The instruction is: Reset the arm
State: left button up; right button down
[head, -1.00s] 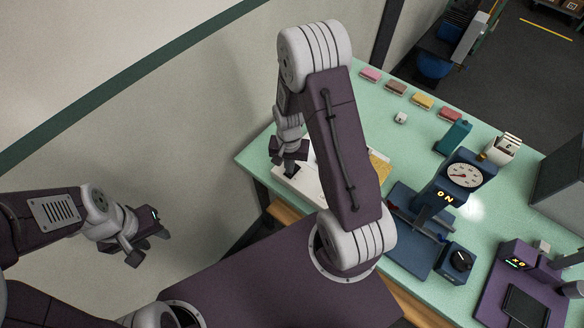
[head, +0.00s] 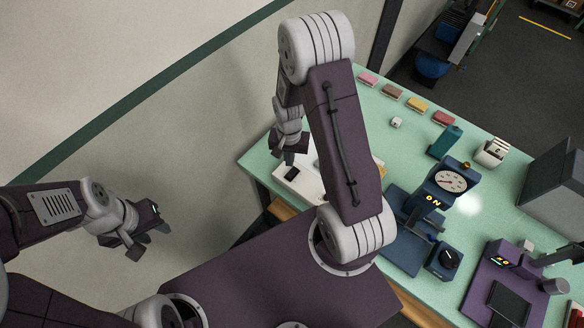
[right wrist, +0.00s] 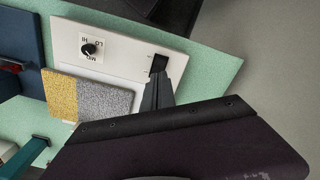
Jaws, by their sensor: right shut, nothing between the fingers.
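My right gripper (head: 290,155) hangs over the far left corner of the green table, just above a white panel (head: 305,190) with a black rocker switch (head: 291,173). In the right wrist view its dark fingers (right wrist: 157,92) are together and empty, with tips close to the rocker switch (right wrist: 159,64); I cannot tell whether they touch it. The same white panel (right wrist: 125,65) has a black knob (right wrist: 89,49) marked LO, MED, HI. My left gripper (head: 145,232) is off the table at the left, near the pale wall, with its fingers apart and empty.
The green table (head: 480,220) holds a blue press-like device with a dial (head: 451,181), a purple device (head: 505,262), a teal block (head: 445,141) and several coloured blocks along the far edge. Yellow (right wrist: 61,97) and grey (right wrist: 100,100) pads lie beside the knob. A grey box (head: 555,185) stands at right.

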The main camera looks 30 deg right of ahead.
jog(key=shift+f, duration=0.1)
dwell(0.3)
jog(key=s+a+n+t+b, duration=0.1)
jog(key=s+a+n+b, duration=0.4)
jog(key=b, duration=0.6)
jog(key=s+n, duration=0.2)
jog(key=s, duration=0.1)
jog(key=shift+s+r, duration=0.2)
jog(key=shift+r, duration=0.2)
jog(key=shift+s, duration=0.1)
